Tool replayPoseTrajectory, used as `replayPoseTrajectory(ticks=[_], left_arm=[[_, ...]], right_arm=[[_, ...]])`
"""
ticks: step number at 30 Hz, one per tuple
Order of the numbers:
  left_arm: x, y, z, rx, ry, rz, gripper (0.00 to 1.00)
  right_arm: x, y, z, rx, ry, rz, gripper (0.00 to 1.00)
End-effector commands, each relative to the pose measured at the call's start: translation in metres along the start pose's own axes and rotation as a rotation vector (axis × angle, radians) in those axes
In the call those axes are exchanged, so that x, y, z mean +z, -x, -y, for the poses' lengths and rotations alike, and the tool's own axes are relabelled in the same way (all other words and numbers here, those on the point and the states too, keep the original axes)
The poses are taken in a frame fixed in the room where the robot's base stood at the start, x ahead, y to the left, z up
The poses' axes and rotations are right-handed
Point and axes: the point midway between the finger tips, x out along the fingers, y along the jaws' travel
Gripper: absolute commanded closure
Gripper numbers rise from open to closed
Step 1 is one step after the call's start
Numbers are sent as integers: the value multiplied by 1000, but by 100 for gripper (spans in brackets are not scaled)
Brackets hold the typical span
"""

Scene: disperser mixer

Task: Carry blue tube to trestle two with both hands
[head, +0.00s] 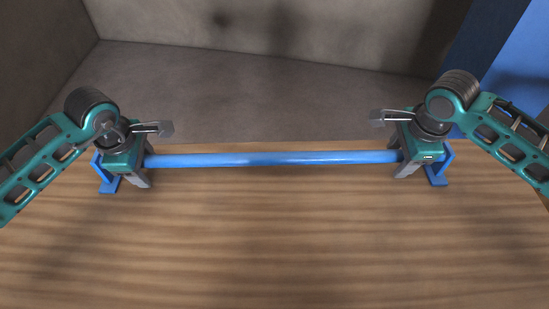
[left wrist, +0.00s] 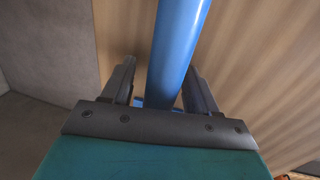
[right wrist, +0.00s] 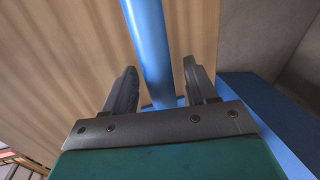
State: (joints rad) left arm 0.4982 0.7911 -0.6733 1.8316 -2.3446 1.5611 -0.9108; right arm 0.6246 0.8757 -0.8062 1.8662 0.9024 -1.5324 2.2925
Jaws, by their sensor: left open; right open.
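The long blue tube (head: 270,159) lies level across the far part of the wooden table, its ends near blue stands. My left gripper (head: 143,172) is over the tube's left end, open, with its fingers on either side of the tube. In the left wrist view the tube (left wrist: 176,50) runs between the two spread fingers (left wrist: 160,90). My right gripper (head: 402,168) is over the right end in the same way. In the right wrist view the tube (right wrist: 150,45) passes between its open fingers (right wrist: 160,92). The tube's very ends are hidden by the grippers.
A blue stand (head: 108,187) shows under the left end and another (head: 437,176) under the right end. The wooden tabletop (head: 270,240) in front of the tube is bare. A grey wall (head: 270,25) stands behind, and a blue structure (head: 520,80) is at the far right.

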Motion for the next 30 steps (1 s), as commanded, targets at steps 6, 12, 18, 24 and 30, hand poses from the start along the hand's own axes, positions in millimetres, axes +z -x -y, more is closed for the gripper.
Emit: replayPoseTrajectory(ticks=[6,12,18,24,30], left_arm=[[0,0,0,0,0,0,41],[0,0,0,0,0,1,59],[0,0,0,1,0,1,79],[0,0,0,1,0,1,98],[0,1,0,1,0,1,100]], right_arm=[[0,0,0,0,0,0,43],[0,0,0,0,0,0,61],[0,0,0,0,0,0,80],[0,0,0,0,0,0,100],[0,0,0,0,0,0,100]])
